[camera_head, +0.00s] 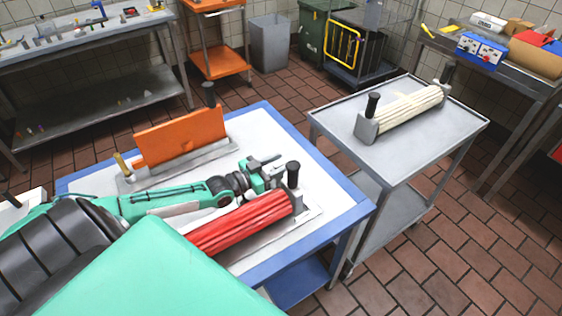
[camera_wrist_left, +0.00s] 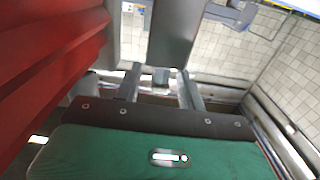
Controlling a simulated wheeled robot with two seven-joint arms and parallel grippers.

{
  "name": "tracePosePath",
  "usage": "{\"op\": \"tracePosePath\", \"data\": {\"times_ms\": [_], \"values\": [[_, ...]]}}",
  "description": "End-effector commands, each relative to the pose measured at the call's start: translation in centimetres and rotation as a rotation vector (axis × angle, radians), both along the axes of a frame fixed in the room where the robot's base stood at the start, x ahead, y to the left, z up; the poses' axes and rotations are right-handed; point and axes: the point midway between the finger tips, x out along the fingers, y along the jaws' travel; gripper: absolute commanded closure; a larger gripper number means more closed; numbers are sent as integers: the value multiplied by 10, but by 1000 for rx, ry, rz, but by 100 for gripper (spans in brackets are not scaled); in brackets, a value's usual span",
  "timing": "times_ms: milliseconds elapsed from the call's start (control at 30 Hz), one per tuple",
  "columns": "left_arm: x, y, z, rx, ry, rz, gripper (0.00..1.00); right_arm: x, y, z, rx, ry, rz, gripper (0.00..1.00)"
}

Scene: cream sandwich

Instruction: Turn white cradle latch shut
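The white ribbed roll (camera_head: 408,108) lies in a grey cradle (camera_head: 368,128) on the grey cart at the right. A black-knobbed upright (camera_head: 372,104) stands at the cradle's near-left end, and another dark upright (camera_head: 446,76) at its far end. Whether the latch is turned cannot be told. My left gripper (camera_head: 264,168) is over the blue-edged table, beyond the red roll (camera_head: 240,222) and beside the black-knobbed upright (camera_head: 293,174) at its end. In the left wrist view, the fingers (camera_wrist_left: 160,88) are apart, with a grey part beyond them. My right gripper does not show.
The blue-edged table (camera_head: 352,212) also holds an orange slab (camera_head: 182,135) in a cradle. A gap separates it from the grey cart (camera_head: 425,140). A loaded bench (camera_head: 545,85) is at right; bins and an orange trolley (camera_head: 216,62) stand behind.

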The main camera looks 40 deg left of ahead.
Motion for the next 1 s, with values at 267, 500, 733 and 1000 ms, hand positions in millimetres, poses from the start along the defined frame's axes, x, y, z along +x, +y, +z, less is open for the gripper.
{"op": "tracePosePath", "data": {"times_ms": [267,500,733,1000], "values": [[12,-5,0,0,-1,0,60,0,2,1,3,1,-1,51],[12,-5,0,1,0,0,60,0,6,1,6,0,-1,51],[12,-5,0,1,0,0,100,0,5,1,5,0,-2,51],[12,-4,-1,3,-1,-10,100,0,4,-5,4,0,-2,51]]}}
